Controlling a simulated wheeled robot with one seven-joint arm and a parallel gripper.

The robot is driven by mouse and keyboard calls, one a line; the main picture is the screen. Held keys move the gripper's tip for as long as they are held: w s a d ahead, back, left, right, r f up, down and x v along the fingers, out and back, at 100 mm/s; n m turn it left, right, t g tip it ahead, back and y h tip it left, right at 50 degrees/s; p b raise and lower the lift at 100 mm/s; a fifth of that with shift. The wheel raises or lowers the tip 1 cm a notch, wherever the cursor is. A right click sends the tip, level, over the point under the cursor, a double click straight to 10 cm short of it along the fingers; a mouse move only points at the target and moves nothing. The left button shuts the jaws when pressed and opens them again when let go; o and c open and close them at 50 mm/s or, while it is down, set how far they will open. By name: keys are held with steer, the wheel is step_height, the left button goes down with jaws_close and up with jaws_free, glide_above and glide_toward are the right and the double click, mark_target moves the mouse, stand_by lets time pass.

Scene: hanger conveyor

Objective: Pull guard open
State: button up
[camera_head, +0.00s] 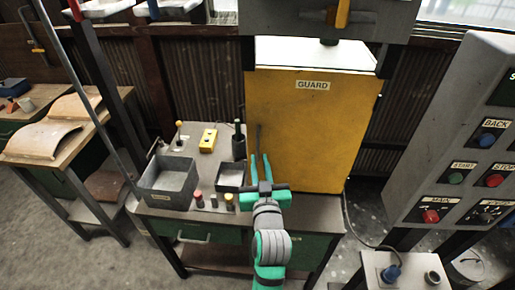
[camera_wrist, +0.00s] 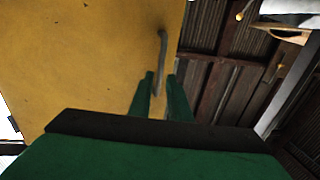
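The guard (camera_head: 310,130) is a yellow upright panel with a "GUARD" label, standing at the back of the bench; it fills the upper left of the wrist view (camera_wrist: 80,60). A thin grey vertical handle (camera_head: 258,137) runs near its left edge. My gripper (camera_head: 260,158) is in front of the handle's lower part, with its green fingers apart. In the wrist view, the handle (camera_wrist: 162,48) reaches down between the two fingertips (camera_wrist: 159,78). I cannot tell whether the fingers touch it.
On the bench left of my gripper are a grey bin (camera_head: 168,182), a small black tray (camera_head: 230,178), a dark bottle (camera_head: 239,142), a yellow button box (camera_head: 208,140) and small coloured knobs. A grey control panel (camera_head: 460,130) stands to the right. A wooden table (camera_head: 60,125) is far left.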

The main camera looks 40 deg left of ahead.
mark_target(258, 149)
steer(key=x, duration=0.6)
steer(key=shift+w+a, duration=0.2)
steer(key=shift+w, duration=0.05)
steer(key=shift+c, duration=0.7)
jaws_close()
